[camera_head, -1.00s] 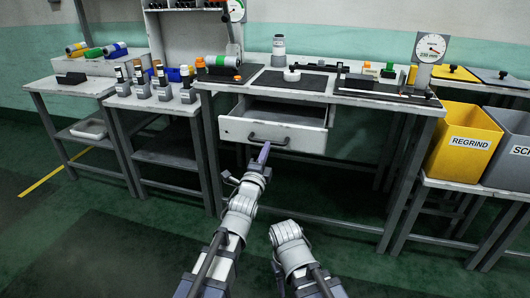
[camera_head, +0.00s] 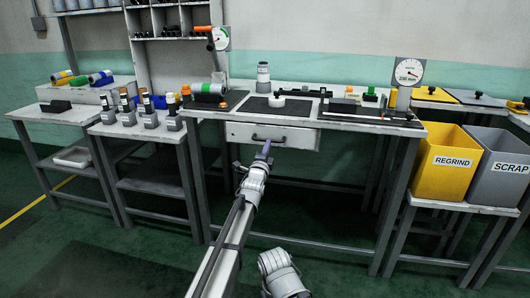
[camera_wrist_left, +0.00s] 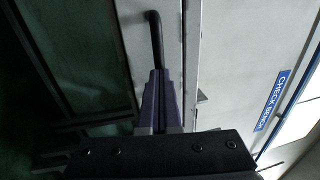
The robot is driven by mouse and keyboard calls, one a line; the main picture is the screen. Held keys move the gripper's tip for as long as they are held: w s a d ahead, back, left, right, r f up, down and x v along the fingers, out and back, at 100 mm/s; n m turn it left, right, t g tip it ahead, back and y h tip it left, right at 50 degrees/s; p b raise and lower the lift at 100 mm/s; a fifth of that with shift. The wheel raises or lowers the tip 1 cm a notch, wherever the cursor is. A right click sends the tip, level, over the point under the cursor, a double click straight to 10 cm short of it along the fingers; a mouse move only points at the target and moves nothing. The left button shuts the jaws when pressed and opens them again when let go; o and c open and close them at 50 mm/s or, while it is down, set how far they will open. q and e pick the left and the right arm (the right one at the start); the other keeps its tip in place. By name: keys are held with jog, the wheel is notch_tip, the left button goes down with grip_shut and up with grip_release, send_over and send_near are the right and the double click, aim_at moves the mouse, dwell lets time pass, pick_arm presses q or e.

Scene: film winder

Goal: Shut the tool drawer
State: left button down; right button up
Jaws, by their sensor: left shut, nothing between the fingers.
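The tool drawer (camera_head: 272,136) is a white-grey front with a dark bar handle (camera_head: 268,138), set under the middle bench. Its front sits close under the bench top and no open interior shows. My left gripper (camera_head: 265,148) is shut, with purple fingers at the handle on the drawer front. In the left wrist view the shut fingers (camera_wrist_left: 160,90) reach the lower end of the dark handle (camera_wrist_left: 155,40), with nothing seen between them. Whether they touch the front cannot be told. Only part of my right arm shows at the bottom; its gripper is out of view.
The bench top (camera_head: 335,122) above holds a dark mat, a white round piece and a dial gauge (camera_head: 408,72). A side table (camera_head: 140,128) with several bottles stands left. The yellow REGRIND bin (camera_head: 448,165) and grey SCRAP bin (camera_head: 497,168) stand right. Floor in front is clear.

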pick_arm(q)
jog(key=shift+s, duration=0.2)
jog(key=b+v, duration=0.3)
jog(key=v, duration=1.1)
jog(key=s+a+f+n+g+y+p, duration=0.1)
jog(key=s+f+n+g+y, duration=0.1)
jog(key=s+f+n+g, duration=0.55)
jog(key=s+a+f+n+g+y, duration=0.15)
jog(key=s+f+g, duration=0.25)
jog(key=s+f, duration=0.6)
jog(key=s+a+f+n+g+y, duration=0.1)
jog(key=s+a+f+n+g, duration=0.2)
jog(key=s, duration=0.6)
jog(key=s+a+f+n+g+y, duration=0.15)
jog(key=s+f+n+g, duration=0.3)
jog(key=s, duration=0.55)
notch_tip(320, 180, up, 38)
jog(key=p, duration=3.8)
jog(key=shift+d+r+g+p, duration=0.2)
jog(key=shift+d+g+p, duration=0.1)
jog(key=shift+g+p, duration=0.1)
